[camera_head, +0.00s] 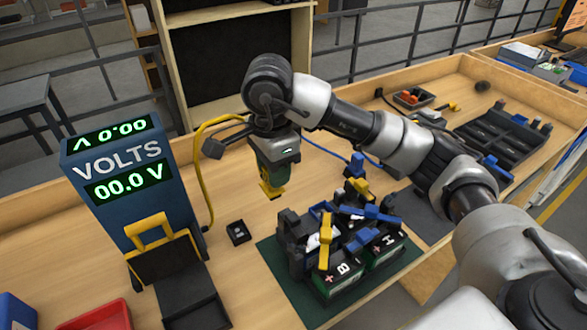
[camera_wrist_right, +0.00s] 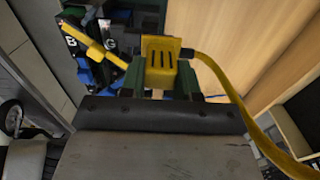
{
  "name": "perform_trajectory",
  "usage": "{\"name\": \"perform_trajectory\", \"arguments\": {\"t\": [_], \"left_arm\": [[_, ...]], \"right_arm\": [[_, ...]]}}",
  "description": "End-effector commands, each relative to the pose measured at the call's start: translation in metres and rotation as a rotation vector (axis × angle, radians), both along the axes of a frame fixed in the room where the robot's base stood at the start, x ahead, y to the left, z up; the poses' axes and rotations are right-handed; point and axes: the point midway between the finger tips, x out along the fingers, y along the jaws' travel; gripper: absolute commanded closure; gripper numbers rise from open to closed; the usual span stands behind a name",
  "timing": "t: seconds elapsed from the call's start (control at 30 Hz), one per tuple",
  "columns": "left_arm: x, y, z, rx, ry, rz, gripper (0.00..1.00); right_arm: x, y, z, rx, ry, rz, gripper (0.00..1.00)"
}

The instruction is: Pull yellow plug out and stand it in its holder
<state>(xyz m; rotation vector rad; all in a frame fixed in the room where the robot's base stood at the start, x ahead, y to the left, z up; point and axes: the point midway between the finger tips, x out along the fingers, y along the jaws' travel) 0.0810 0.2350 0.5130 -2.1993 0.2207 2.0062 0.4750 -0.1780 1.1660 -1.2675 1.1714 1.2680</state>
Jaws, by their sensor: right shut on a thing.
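My right gripper (camera_head: 271,172) points down above the table, left of and behind the battery rack. It is shut on the yellow plug (camera_head: 270,191), whose lower end sticks out below the fingers, in the air. In the right wrist view the yellow plug (camera_wrist_right: 161,66) sits between the green fingers of the gripper (camera_wrist_right: 165,75). A yellow cable (camera_head: 203,165) runs from the plug to the voltmeter. A small black block (camera_head: 238,232) on the table may be the holder; I cannot tell for certain. My left gripper is not in view.
The blue voltmeter (camera_head: 124,165) reads 00.0 V. The battery rack with yellow and blue plugs and levers stands on a dark green mat (camera_head: 278,262). A red tray (camera_head: 100,318) lies front left. Bare table surrounds the black block.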

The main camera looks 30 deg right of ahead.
Motion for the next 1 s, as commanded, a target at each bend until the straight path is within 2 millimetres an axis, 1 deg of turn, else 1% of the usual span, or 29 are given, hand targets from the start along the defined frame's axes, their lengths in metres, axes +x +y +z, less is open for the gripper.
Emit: {"name": "perform_trajectory", "arguments": {"t": [0.1, 0.63, 0.8, 1.0], "left_arm": [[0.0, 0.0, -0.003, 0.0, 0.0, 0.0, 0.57], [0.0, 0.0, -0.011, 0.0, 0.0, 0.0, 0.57], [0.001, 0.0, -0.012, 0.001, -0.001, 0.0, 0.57], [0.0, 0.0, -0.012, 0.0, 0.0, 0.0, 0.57]], "right_arm": [[0.009, 0.013, -0.001, 0.002, -0.002, 0.001, 0.96], [0.043, 0.065, -0.002, 0.001, -0.001, 0.0, 0.96], [0.048, 0.072, -0.002, 0.001, -0.003, -0.003, 0.96], [0.048, 0.072, -0.001, 0.002, -0.003, -0.004, 0.96]]}}
